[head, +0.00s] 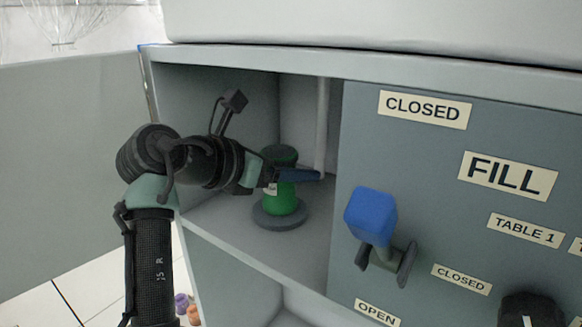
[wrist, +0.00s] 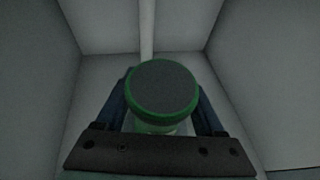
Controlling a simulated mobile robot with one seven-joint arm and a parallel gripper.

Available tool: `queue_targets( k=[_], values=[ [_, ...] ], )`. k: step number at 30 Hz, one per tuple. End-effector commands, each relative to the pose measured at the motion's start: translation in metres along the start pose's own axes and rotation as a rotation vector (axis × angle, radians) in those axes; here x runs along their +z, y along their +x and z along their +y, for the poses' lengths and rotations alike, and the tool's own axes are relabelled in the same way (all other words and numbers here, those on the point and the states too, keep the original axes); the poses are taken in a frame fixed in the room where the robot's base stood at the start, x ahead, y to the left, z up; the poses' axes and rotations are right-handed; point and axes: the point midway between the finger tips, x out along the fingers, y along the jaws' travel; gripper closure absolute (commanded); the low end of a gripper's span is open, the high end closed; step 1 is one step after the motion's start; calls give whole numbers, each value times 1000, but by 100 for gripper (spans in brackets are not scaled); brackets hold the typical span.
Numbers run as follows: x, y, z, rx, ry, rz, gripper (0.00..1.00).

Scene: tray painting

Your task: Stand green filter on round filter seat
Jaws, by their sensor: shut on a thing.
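The green filter (head: 282,198) is a green cylinder with a dark top, upright inside the open cabinet compartment. My gripper (head: 293,175) reaches in from the left and is shut around its upper part. In the wrist view the filter's round grey top with a green rim (wrist: 162,90) sits between the two fingers (wrist: 164,110). The round filter seat (head: 279,217) is a dark grey disc on the compartment floor, directly under the filter. The filter's lower end appears to be at the seat; I cannot tell whether it is fully resting there.
A pale vertical pipe (head: 322,120) comes down at the compartment's back, just behind the filter. The cabinet door (head: 70,170) stands open at left. The panel at right carries a blue-handled valve (head: 371,217) and several labels, including FILL (head: 507,176).

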Motion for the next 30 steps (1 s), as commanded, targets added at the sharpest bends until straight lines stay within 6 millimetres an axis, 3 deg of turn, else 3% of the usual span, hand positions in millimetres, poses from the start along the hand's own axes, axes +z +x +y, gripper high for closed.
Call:
queue_targets(
  k=[5,6,10,20,23,30],
  values=[
    [-3,1,0,-1,0,-1,100],
    [-3,1,0,-1,0,0,22],
    [-3,1,0,-1,0,0,0],
    [-1,-3,0,1,1,0,0],
    [-4,-15,1,2,2,-1,0],
    [-4,-67,1,4,4,-3,0]
  ],
)
